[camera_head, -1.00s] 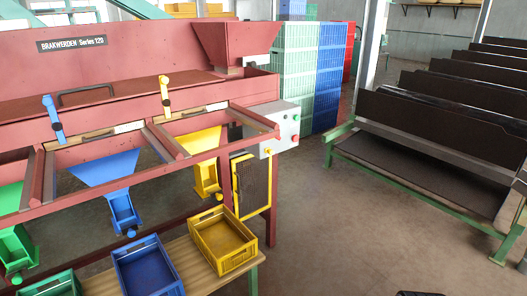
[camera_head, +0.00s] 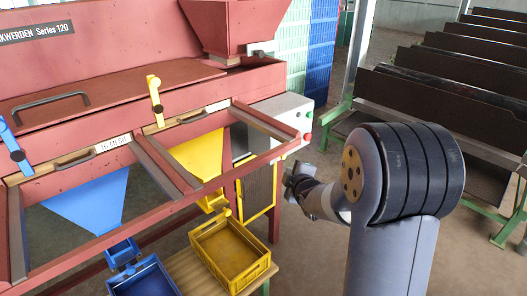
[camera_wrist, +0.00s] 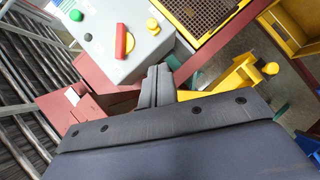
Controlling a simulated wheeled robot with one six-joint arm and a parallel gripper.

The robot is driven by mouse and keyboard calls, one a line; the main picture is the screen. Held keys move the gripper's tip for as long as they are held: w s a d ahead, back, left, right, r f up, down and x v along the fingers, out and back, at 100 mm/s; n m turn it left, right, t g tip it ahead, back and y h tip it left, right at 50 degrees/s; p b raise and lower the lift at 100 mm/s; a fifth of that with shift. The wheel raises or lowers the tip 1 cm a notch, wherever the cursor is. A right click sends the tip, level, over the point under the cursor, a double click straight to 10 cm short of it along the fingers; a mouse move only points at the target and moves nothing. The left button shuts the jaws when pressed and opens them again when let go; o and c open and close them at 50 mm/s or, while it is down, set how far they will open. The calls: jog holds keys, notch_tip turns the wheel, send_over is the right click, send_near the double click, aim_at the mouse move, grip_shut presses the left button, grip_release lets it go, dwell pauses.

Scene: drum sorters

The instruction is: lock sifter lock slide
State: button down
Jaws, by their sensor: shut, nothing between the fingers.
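The red sifter machine (camera_head: 110,60) fills the left of the head view. A yellow lever (camera_head: 154,100) and a blue lever (camera_head: 12,145) stand upright on its front edge. A yellow chute (camera_head: 198,155) and a blue chute (camera_head: 92,205) hang below. I cannot tell which part is the lock slide. My gripper (camera_head: 290,183) is right of the machine's front frame, shut and empty. In the wrist view, its closed fingers (camera_wrist: 158,82) appear in front of a red rail, between the grey control box (camera_wrist: 118,45) and a yellow part with a round knob (camera_wrist: 270,68).
A yellow crate (camera_head: 230,252) and a blue crate (camera_head: 145,280) stand below the chutes on a wooden bench. The control box has a red handle (camera_wrist: 124,42) and coloured buttons. Dark sloped panels on a green frame stand at the right. Bare floor lies between.

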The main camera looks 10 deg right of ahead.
jog(key=shift+w+a+r+n, duration=0.1)
jog(key=shift+w+a+n, duration=0.3)
jog(key=shift+w+a, duration=0.25)
jog(key=shift+w+d, duration=0.1)
jog(key=d+p+x, duration=0.2)
jog(key=p+x, duration=0.1)
jog(key=x, duration=0.9)
jog(key=shift+w+d+f, duration=0.3)
jog(key=shift+w+f, duration=0.05)
jog(key=shift+w, duration=0.1)
